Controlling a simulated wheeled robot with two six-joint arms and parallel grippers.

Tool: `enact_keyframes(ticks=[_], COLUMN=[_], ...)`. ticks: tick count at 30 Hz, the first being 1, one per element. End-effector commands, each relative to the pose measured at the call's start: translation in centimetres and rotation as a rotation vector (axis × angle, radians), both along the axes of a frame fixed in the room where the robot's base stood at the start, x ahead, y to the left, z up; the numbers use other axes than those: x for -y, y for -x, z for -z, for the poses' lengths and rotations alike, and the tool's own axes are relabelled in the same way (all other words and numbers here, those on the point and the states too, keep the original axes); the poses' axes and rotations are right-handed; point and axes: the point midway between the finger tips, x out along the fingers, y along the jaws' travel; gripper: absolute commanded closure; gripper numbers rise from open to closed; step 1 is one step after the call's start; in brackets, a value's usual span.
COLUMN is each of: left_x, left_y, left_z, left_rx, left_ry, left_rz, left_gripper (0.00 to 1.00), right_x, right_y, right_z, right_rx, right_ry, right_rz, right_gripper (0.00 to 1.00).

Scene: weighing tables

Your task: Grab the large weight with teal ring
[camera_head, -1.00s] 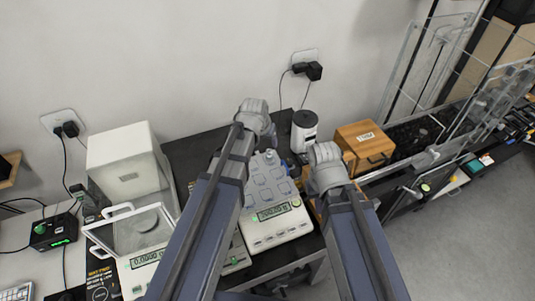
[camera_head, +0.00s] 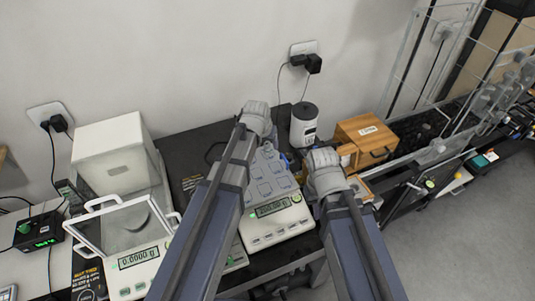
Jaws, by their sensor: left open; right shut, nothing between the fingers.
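I cannot make out a large weight with a teal ring in this view; my arms and wrists cover part of the table. My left gripper (camera_head: 256,112) is above the back of the black table (camera_head: 185,148), left of a white canister. Its fingers are mostly hidden behind the wrist; it is open. My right gripper (camera_head: 322,160) is just in front of the canister and left of the wooden box. Its fingers are also hidden; it is shut with nothing seen in it.
A white balance (camera_head: 275,232) with a blue-grey top stands between my arms. Behind are the white canister (camera_head: 304,127) and wooden box (camera_head: 366,138). A glass-shielded balance (camera_head: 138,272) and a white box (camera_head: 113,160) stand left. Clear racks (camera_head: 435,60) are right.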

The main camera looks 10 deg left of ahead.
Motion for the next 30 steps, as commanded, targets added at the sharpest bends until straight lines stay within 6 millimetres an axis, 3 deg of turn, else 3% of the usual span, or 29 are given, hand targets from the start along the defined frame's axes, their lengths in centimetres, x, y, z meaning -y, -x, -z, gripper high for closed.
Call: enact_keyframes(ticks=[6,24,30], left_x=[0.01,0.01,0.01], left_y=[-0.03,-0.01,-0.01], left_z=[-0.01,0.01,0.01], left_rx=[0.000,0.000,0.000], left_ry=[0.000,0.000,0.000], left_rz=[0.000,0.000,0.000], left_gripper=[0.34,1.00,1.00], right_x=[0.00,0.00,0.00], right_y=[0.00,0.00,0.00], right_z=[-0.01,0.00,0.00], right_rx=[0.000,0.000,0.000], right_ry=[0.000,0.000,0.000], right_rz=[0.000,0.000,0.000], right_gripper=[1.00,1.00,1.00])
